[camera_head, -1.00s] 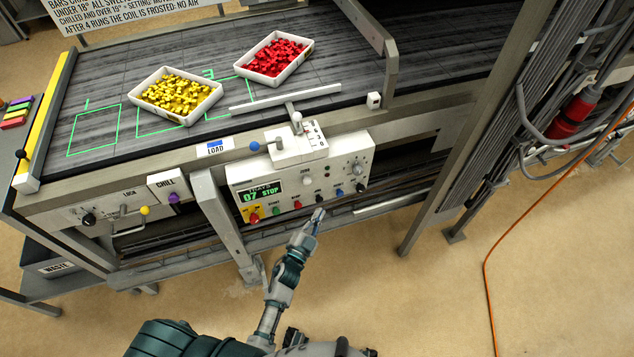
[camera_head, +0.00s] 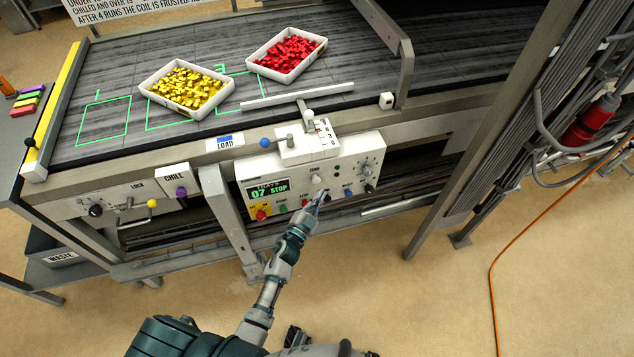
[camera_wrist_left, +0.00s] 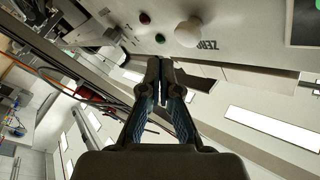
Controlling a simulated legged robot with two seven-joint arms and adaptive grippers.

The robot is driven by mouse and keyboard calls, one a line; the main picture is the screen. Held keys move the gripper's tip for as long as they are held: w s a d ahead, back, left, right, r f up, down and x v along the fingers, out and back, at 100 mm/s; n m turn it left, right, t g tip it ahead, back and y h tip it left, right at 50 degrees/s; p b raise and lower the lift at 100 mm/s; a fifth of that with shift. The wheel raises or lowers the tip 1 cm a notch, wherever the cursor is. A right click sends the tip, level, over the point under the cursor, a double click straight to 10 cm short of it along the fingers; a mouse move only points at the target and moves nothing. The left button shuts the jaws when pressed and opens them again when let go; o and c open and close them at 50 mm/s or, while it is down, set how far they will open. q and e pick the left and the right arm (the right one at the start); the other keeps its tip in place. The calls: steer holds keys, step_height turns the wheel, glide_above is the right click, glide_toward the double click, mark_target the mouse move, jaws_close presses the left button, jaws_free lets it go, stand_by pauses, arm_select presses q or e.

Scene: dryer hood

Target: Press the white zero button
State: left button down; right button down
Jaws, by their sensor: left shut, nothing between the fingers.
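The white zero button (camera_head: 318,179) is a round knob below the ZERO label on the pale control panel (camera_head: 352,156). In the left wrist view the white button (camera_wrist_left: 188,32) stands out from the panel beside its printed label, above and right of the fingertips. My left gripper (camera_head: 321,196) is shut and empty, at the panel front just below the button. In the left wrist view its closed fingertips (camera_wrist_left: 166,64) appear apart from the button. The fingers hide part of the lower button row. My right gripper is not in view.
The panel has a green display (camera_head: 268,189) reading 07 STOP. A red button (camera_head: 262,215) and a blue button (camera_head: 348,193) sit in its lower row. A lever (camera_head: 308,115) stands above. A grey post (camera_head: 230,222) is left of my forearm. Trays rest on the belt.

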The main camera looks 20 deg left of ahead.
mark_target(316, 180)
arm_select(q)
steer(key=shift+w+a+r, duration=0.1)
steer(key=shift+w+a, duration=0.1)
steer(key=shift+w, duration=0.55)
steer(key=shift+a, duration=0.35)
steer(key=shift+d, duration=0.25)
steer(key=shift+w+a, duration=0.1)
steer(key=shift+a, duration=0.05)
steer(key=shift+w+a, duration=0.25)
steer(key=shift+a, duration=0.05)
